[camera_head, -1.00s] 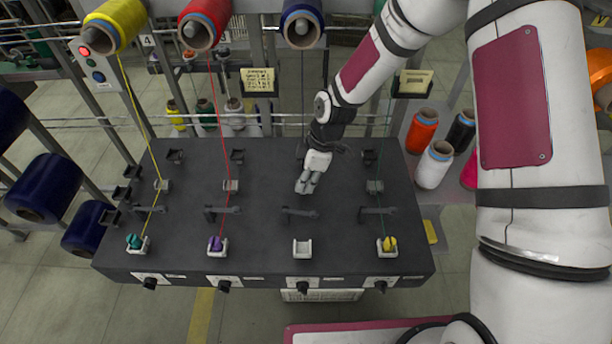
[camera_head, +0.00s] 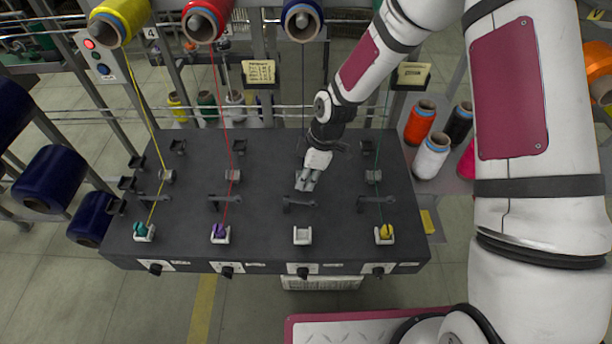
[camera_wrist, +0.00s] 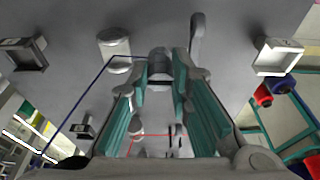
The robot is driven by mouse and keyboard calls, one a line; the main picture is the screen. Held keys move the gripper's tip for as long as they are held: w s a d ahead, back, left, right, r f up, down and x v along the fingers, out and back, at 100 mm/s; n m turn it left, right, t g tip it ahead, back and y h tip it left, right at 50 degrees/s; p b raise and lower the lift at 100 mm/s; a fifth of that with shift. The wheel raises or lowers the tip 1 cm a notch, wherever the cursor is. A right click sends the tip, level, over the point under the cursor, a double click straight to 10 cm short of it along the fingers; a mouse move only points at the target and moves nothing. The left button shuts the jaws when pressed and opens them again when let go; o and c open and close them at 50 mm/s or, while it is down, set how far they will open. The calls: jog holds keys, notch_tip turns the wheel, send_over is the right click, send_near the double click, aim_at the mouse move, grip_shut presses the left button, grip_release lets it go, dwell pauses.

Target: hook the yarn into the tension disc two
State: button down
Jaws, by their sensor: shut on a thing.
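My gripper (camera_head: 306,182) is over the third station of the dark table (camera_head: 265,185), just behind a small lever (camera_head: 299,202). Dark blue yarn (camera_head: 303,75) hangs from the blue spool (camera_head: 303,22). In the wrist view the blue yarn (camera_wrist: 78,103) rises from the lower left, bends beside a pale grey disc post (camera_wrist: 113,42), and runs to my fingertips (camera_wrist: 160,60). My fingers are shut on the yarn. A grey cylindrical part (camera_wrist: 159,66) shows between the fingers. My gripper hides the third station's disc in the head view. I cannot tell whether the yarn sits in a disc.
Neighbouring stations carry yellow yarn (camera_head: 143,92), red yarn (camera_head: 219,100) and green yarn (camera_head: 381,120), with tension discs (camera_head: 233,175) and bobbins in their holders. The third station's white holder (camera_head: 302,236) is empty. Cones of yarn (camera_head: 431,158) stand at the right.

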jog(key=shift+r, duration=0.15)
jog(key=r, duration=0.2)
jog(key=s+r+p, duration=0.1)
jog(key=r, duration=0.1)
jog(key=shift+r, duration=0.2)
dwell(0.5)
